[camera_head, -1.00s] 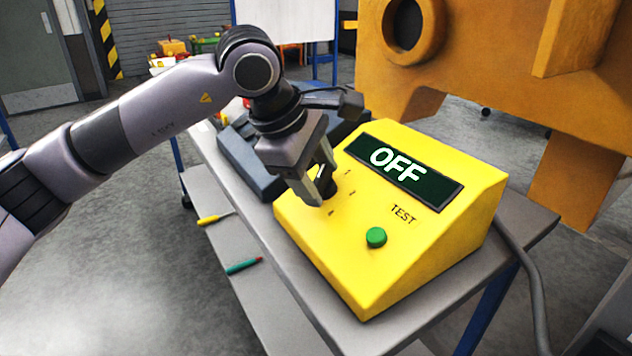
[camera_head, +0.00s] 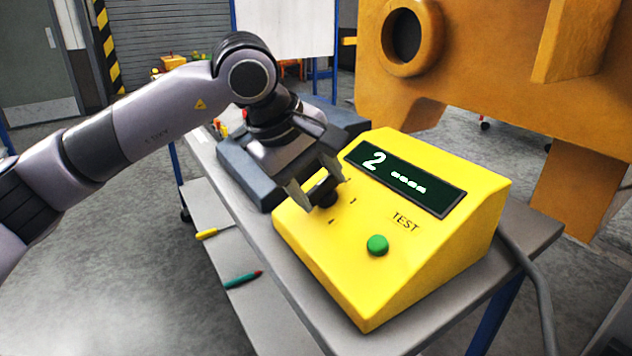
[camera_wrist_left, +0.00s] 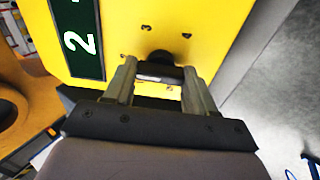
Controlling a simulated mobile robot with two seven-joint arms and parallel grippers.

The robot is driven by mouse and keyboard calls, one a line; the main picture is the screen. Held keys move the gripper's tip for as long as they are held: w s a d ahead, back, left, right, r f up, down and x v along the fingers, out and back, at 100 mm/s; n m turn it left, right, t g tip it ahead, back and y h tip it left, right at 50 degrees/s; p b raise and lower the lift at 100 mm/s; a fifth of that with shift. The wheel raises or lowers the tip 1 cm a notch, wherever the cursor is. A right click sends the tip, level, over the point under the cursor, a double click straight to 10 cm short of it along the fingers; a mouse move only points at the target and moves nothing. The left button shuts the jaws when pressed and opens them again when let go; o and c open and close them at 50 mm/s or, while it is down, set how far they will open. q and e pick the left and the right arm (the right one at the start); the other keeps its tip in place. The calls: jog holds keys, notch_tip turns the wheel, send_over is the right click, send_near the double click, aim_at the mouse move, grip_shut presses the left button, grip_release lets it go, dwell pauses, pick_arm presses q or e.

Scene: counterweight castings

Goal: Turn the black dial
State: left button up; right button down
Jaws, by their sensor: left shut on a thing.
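The black dial (camera_head: 325,197) sits on the sloped face of the yellow tester box (camera_head: 345,262), left of the display. My left gripper (camera_head: 318,193) is shut on the dial, its fingers on either side of it. In the left wrist view the dial (camera_wrist_left: 160,62) shows between the two fingers (camera_wrist_left: 160,82). A green button (camera_head: 377,245) under the word TEST is apart from the gripper. My right gripper is not in view.
The box stands on a grey bench (camera_head: 530,225). A dark grey block (camera_head: 245,160) lies behind the gripper. A big orange casting (camera_head: 480,70) hangs close behind the box. Yellow (camera_head: 208,233) and green (camera_head: 242,280) tools lie on the lower shelf.

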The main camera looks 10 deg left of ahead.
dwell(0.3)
pick_arm(q)
jog(key=o, duration=1)
jog(key=shift+o, duration=0.2)
jog(key=v, duration=0.7)
